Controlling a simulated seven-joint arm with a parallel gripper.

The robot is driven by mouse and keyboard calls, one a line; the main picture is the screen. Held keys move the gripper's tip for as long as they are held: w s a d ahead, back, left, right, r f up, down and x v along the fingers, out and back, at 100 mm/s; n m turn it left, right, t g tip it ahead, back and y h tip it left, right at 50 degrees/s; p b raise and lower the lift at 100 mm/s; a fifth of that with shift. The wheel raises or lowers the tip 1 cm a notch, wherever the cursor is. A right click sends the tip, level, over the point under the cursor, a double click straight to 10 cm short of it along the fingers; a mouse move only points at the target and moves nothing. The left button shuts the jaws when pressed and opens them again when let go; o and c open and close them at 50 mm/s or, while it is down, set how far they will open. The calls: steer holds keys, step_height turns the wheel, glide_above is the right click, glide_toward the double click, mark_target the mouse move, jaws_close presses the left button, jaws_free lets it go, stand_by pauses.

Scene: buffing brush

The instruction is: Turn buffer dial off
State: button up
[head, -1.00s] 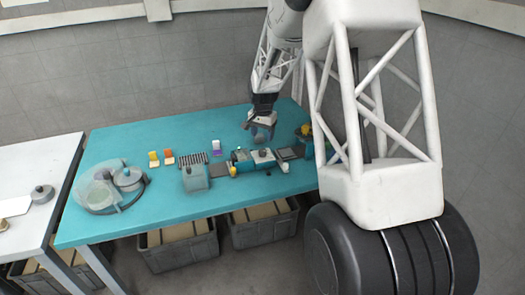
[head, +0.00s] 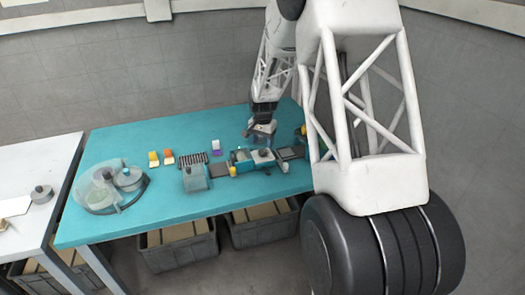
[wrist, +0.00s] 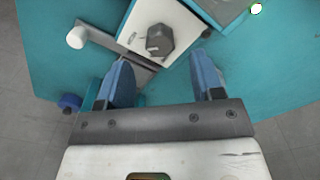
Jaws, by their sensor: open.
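The buffer dial is a dark grey faceted knob (wrist: 159,40) on a white-topped housing (wrist: 135,37) in the wrist view. The housing also shows in the head view (head: 262,158) on the teal table. My gripper (wrist: 166,78) is open, its two blue fingers apart and nothing between them. The knob lies just ahead of the fingertips, roughly in line with the gap, and I see no contact. In the head view my gripper (head: 262,134) hangs just behind and above the housing.
A white cylinder (wrist: 77,38) sticks out left of the housing, with a blue knob (wrist: 69,102) near the table edge. On the teal table (head: 160,214) stand a grey-blue box (head: 195,177), a round clear-lidded container (head: 108,187) and small coloured cards (head: 154,158). Bins (head: 178,243) sit below.

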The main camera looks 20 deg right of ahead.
mark_target(262, 150)
steer(key=shift+f, duration=2.3)
steer(key=shift+c, duration=0.4)
steer(key=c, duration=0.8)
steer(key=shift+c, duration=0.2)
steer(key=shift+n, duration=0.4)
steer(key=n, duration=0.3)
steer(key=shift+n, duration=2.5)
